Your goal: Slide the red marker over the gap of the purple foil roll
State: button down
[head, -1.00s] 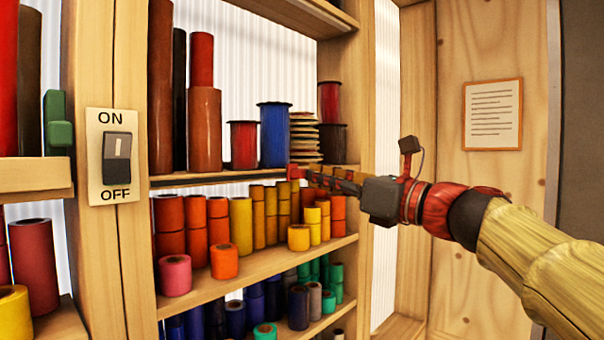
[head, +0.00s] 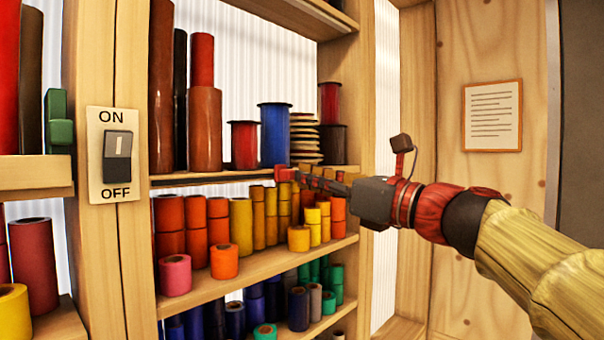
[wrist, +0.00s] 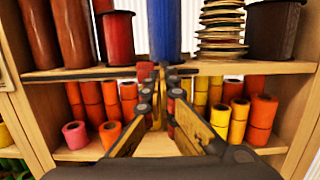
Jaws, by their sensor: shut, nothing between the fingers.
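My gripper (head: 300,178) reaches in from the right to the front edge of the upper shelf; its shut fingers also show in the wrist view (wrist: 160,85). A small red block (head: 284,173), seemingly the red marker, is at the fingertips on a dark strip (head: 205,177) along that edge. It sits below the right part of a blue roll (head: 274,135). In the wrist view red shows by the left fingertip (wrist: 145,70); the fingers partly hide it, and whether they touch it is unclear. I see no plainly purple roll; blue is the nearest colour on this shelf.
A red spool (head: 243,145) stands left of the blue roll, a stack of discs (head: 305,140) right of it. Orange and yellow rolls (head: 241,225) crowd the shelf just below my gripper. A wooden post (head: 345,90) and a switch plate (head: 115,155) flank the bay.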

jog(key=shift+w+d, duration=0.1)
jog(key=shift+w, duration=0.05)
jog(key=shift+d, duration=0.1)
dwell(0.3)
jog(key=v, duration=0.4)
jog(key=shift+d+r, duration=0.15)
jog(key=shift+r, duration=0.15)
dwell(0.5)
jog(key=b+v, duration=0.1)
jog(key=v, duration=0.4)
dwell(0.4)
dwell(0.4)
